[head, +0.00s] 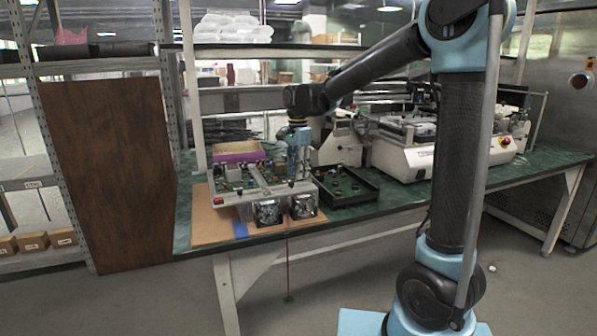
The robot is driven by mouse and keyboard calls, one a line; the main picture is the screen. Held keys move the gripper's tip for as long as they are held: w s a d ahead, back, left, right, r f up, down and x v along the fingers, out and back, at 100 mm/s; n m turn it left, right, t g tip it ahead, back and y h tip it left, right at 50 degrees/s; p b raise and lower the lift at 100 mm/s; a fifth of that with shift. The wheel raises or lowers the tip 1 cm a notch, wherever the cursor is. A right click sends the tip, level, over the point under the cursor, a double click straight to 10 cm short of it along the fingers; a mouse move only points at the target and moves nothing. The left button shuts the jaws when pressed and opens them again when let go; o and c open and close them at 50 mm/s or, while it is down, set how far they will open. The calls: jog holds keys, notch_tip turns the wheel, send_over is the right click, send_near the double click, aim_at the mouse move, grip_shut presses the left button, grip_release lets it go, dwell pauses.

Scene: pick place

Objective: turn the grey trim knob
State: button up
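My gripper (299,174) points down from my arm over the back right part of an electronics unit on the green bench. The unit (232,200) has a pale front edge, an open top crowded with small green and grey parts, and two dark fans (268,213) at its front. The gripper is small here, so whether its fingers are open, shut or touching a part is not clear. I cannot pick out the grey trim knob; it may be too small or hidden behind the gripper.
A black tray (369,193) with small parts stands just right of the unit. A purple-sided box (240,158) is behind it. A white machine (400,164) fills the bench to the right. The unit rests on a brown board (204,232).

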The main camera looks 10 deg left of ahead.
jog(key=shift+f, duration=0.15)
grip_shut()
dwell(0.4)
